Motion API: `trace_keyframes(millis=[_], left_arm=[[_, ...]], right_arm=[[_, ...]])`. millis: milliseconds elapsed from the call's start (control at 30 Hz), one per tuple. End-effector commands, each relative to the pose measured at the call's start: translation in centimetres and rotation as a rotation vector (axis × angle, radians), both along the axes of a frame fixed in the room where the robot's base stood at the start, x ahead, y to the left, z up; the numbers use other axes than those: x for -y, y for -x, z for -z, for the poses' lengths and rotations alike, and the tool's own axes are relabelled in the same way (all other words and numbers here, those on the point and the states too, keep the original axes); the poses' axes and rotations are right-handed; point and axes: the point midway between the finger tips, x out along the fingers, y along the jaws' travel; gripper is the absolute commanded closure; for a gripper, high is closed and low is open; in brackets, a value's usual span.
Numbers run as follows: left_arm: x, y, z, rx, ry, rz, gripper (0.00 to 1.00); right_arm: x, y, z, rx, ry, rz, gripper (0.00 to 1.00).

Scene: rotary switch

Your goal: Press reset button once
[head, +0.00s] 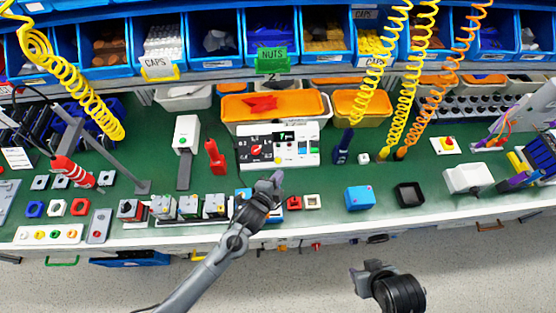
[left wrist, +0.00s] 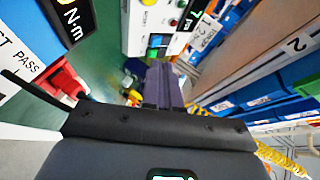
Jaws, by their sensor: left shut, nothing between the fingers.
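A row of small boxes with knobs (head: 188,208) lies left of my left gripper. A red upright tool (head: 214,158) stands left of the panel. Orange bins (head: 262,105) stand behind the panel.

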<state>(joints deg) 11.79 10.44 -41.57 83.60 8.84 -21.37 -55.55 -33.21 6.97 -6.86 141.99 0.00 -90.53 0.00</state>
Motion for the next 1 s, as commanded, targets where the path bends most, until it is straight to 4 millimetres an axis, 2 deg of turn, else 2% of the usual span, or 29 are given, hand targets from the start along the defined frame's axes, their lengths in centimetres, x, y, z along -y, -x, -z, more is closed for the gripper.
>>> trace_keyframes(millis=[67,200,667,833,1000], left_arm=[[0.3,-1.0,-0.1,0.056,-0.045,0.035,1.00],[0.6,-1.8,-0.2,0.115,-0.090,0.070,1.00],[0.6,-2.0,-0.1,0.129,-0.100,0.079,1.00],[0.6,-2.5,0.5,0.129,-0.100,0.079,1.00],[0.6,-3.5,1.8,0.130,-0.099,0.078,1.00]], right_arm=[[0.0,0.0,0.0,0.000,0.000,-0.001,0.57],[0.0,0.0,0.0,0.000,0.000,-0.001,0.57],[0.0,0.0,0.0,0.002,0.000,-0.001,0.57],[0.0,0.0,0.9,0.003,0.000,0.000,0.57],[-0.1,0.0,2.8,0.003,-0.002,0.001,0.57]])
